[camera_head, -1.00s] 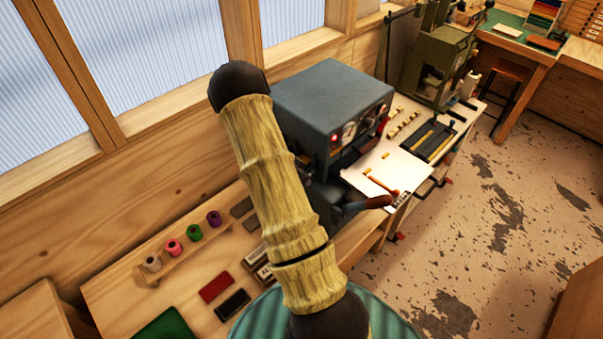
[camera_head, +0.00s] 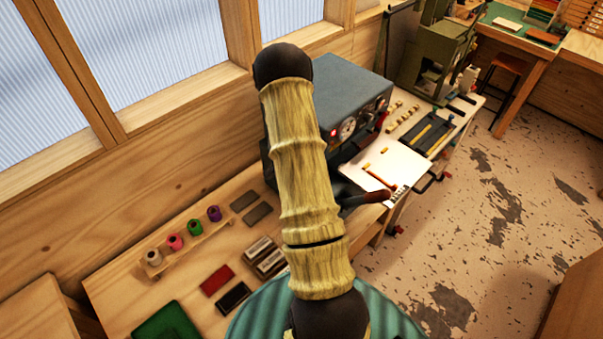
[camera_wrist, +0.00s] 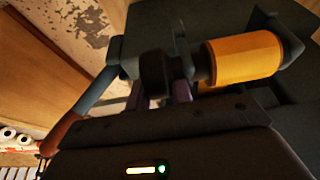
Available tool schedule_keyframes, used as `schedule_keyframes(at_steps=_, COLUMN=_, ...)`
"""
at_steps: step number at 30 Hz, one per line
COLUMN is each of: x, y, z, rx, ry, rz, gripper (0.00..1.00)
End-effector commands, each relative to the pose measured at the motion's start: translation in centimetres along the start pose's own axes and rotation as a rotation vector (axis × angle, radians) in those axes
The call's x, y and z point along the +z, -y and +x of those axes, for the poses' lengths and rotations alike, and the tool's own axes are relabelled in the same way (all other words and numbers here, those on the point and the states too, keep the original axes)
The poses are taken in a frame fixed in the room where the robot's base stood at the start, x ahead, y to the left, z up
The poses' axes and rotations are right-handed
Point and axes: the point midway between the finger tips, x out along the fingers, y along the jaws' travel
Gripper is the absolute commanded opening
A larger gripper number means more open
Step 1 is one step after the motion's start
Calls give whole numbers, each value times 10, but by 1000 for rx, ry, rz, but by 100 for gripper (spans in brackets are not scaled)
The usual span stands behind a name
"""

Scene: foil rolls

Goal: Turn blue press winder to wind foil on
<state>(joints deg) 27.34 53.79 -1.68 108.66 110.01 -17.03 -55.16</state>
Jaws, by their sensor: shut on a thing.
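The blue-grey press (camera_head: 345,95) stands on the bench in the head view, partly hidden behind my arm. In the wrist view, a gold foil roll (camera_wrist: 243,58) sits on a dark spindle, in front of dark press parts. Just left of the roll is a dark, round winder knob (camera_wrist: 156,75); its colour is hard to tell in shadow. My gripper (camera_wrist: 163,96) is shut on this winder, its fingers mostly hidden behind the gripper body. In the head view, my gripper and the foil roll are hidden.
A lever with a red-brown grip (camera_head: 372,197) sticks out at the press's front, beside a white board (camera_head: 398,165). Several coloured spools (camera_head: 175,241) stand on a rack at left. Red (camera_head: 217,279) and dark pads lie on the bench.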

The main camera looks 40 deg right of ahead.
Motion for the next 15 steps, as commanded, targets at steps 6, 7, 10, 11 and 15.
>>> schedule_keyframes(at_steps=6, x=-1, y=2, z=-1, rx=-4, ry=-2, rz=1, gripper=26)
schedule_keyframes(at_steps=7, x=-1, y=2, z=-1, rx=-4, ry=-2, rz=1, gripper=32)
schedule_keyframes(at_steps=10, x=-1, y=1, z=0, rx=-3, ry=-2, rz=1, gripper=44)
schedule_keyframes(at_steps=11, x=-1, y=1, z=0, rx=-2, ry=-2, rz=1, gripper=44)
schedule_keyframes(at_steps=15, x=0, y=1, z=0, rx=-1, ry=-1, rz=0, gripper=44)
